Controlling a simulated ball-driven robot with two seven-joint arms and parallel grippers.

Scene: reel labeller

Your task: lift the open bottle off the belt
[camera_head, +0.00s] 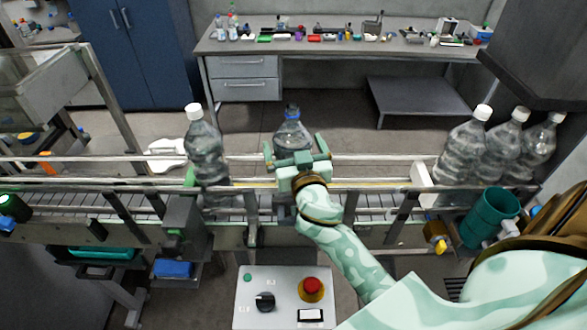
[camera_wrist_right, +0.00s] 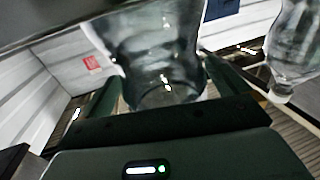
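The open bottle (camera_head: 293,137) is clear, with a blue ring at its neck and no white cap. It stands upright at the middle of the belt (camera_head: 350,207). My right gripper (camera_head: 296,152) is on the near side of it, with its fingers spread to the bottle's left and right. In the right wrist view the bottle (camera_wrist_right: 162,55) shows between the two dark fingers (camera_wrist_right: 165,80), its upper part out of frame. The fingers look wider apart than the bottle; contact is not clear. The gripper hides the bottle's lower part in the head view. My left gripper is not in view.
A white-capped bottle (camera_head: 205,150) stands to the left on the belt. Several more capped bottles (camera_head: 462,145) stand at the right. Rails (camera_head: 380,188) run along the belt. A green cylinder (camera_head: 490,216) and a control box (camera_head: 285,290) are on the near side.

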